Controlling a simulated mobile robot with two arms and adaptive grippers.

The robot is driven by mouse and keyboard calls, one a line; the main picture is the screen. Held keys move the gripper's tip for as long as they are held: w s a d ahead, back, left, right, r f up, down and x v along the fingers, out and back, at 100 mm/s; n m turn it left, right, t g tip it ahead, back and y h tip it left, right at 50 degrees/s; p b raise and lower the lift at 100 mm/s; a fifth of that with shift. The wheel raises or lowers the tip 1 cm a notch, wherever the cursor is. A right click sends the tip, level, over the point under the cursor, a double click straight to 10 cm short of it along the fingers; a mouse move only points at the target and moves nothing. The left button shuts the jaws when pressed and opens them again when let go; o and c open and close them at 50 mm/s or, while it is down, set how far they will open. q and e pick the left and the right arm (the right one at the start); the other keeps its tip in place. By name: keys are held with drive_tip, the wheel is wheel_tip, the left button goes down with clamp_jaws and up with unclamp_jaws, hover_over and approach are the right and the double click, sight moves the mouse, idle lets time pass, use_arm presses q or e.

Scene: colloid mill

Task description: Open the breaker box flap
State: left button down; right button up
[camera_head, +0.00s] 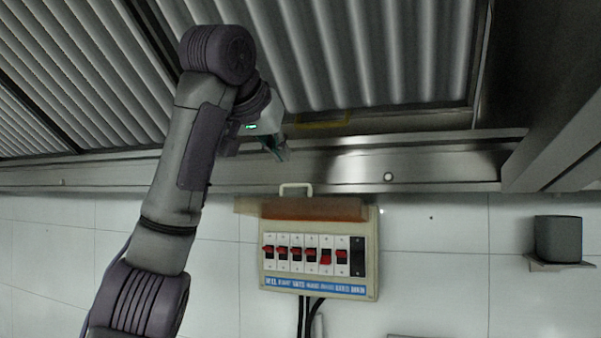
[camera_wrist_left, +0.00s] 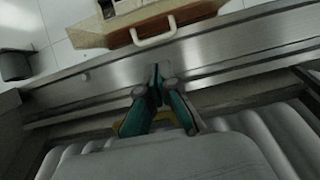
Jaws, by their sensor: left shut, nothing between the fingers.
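The breaker box (camera_head: 370,255) is mounted on the tiled wall, with a row of several black and red switches showing. Its brown flap (camera_head: 315,209) is raised at the top of the box, with a pale handle (camera_head: 296,187) standing up from its edge. In the left wrist view the flap (camera_wrist_left: 180,19) and handle (camera_wrist_left: 153,36) show at the top, upside down. My left gripper (camera_head: 283,155) is shut and empty, above the handle and apart from it. Its closed green and grey fingers (camera_wrist_left: 157,84) also show in the left wrist view. My right gripper is not in view.
A metal hood edge (camera_head: 420,165) runs across the wall above the box, with ribbed panels (camera_head: 380,50) over it. A dark grey block (camera_head: 558,238) sits on a small wall shelf at the right. Black cables (camera_head: 305,318) hang below the box.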

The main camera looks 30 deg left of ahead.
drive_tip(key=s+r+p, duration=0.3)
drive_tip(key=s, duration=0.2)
use_arm(q)
drive_tip(key=p, duration=0.1)
hover_over(304, 202)
drive_tip(key=a, duration=0.3)
wheel_tip(304, 202, down, 3)
drive_tip(key=shift+w+d+f, duration=0.15)
drive_tip(key=shift+w+f, duration=0.25)
drive_tip(key=shift+w, duration=0.15)
drive_tip(key=shift+s, duration=0.1)
drive_tip(key=shift+s+d, duration=0.1)
drive_tip(key=shift+f, duration=0.2)
drive_tip(key=f+t+b, duration=0.1)
drive_tip(key=b, duration=0.3)
drive_tip(key=s+f+t+b, duration=0.1)
drive_tip(key=t+b, duration=0.1)
drive_tip(key=b, duration=0.1)
drive_tip(key=s+f+t+y+b, duration=0.1)
drive_tip(key=b, duration=0.3)
drive_tip(key=shift+d+t+b, duration=0.2)
drive_tip(key=shift+t+b, duration=0.15)
drive_tip(key=shift+t, duration=0.05)
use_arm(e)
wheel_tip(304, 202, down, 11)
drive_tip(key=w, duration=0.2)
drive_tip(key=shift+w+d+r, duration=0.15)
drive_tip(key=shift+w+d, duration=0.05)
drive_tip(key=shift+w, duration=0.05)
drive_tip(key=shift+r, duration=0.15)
